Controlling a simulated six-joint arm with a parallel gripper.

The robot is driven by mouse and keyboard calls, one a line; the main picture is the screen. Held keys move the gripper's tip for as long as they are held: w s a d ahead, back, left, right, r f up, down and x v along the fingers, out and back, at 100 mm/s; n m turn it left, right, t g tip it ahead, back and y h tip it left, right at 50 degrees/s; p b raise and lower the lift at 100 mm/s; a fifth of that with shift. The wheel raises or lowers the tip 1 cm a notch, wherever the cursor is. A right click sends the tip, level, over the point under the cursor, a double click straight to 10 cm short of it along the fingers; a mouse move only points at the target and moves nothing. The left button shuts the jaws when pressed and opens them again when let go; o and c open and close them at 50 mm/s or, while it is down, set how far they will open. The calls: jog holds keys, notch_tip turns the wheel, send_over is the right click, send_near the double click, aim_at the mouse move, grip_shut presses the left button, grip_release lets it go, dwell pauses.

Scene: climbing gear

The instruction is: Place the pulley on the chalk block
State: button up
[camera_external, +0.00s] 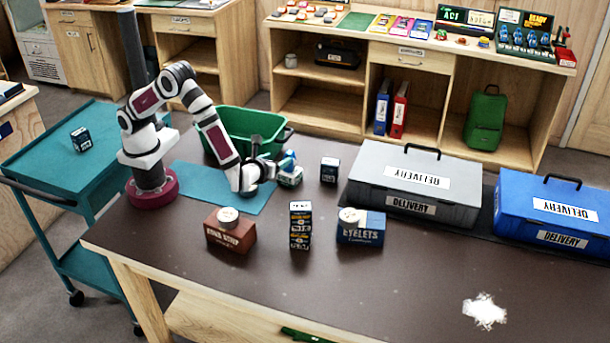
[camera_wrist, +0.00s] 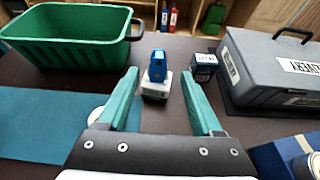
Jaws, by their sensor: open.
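A small blue object, which looks like the pulley (camera_wrist: 157,66), sits on top of a whitish block, which looks like the chalk block (camera_wrist: 156,87). In the external view the pulley (camera_external: 287,160) and the chalk block (camera_external: 290,178) stand just right of my gripper (camera_external: 270,168). In the wrist view my gripper (camera_wrist: 160,76) is open, its green fingers spread to either side, with the pulley straight ahead in line with the gap. I see no finger touching the pulley. The contact between pulley and block is too small to make out fully.
A green bin (camera_external: 245,130) and blue mat (camera_external: 213,187) lie to the left. A small dark box (camera_external: 330,169) and a grey delivery case (camera_external: 415,185) stand right. Brown (camera_external: 230,234), dark (camera_external: 300,225) and blue (camera_external: 360,230) boxes stand in front. The front right table is mostly clear.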

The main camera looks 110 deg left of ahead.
jog(key=s+r+n+g+h, duration=0.2)
jog(key=s+r+n+h, duration=0.35)
jog(key=s+r, duration=0.55)
jog(key=s+d+f+n+t+h, duration=0.1)
jog(key=s+d+n+h, duration=0.2)
jog(key=s, duration=0.5)
jog(key=s+d+f+n+h, duration=0.1)
jog(key=s+d+n+h, duration=0.2)
jog(key=s, duration=0.5)
jog(key=shift+s+d+f+n+t, duration=0.15)
jog(key=shift+d+n+t, duration=0.25)
jog(key=shift+n, duration=0.15)
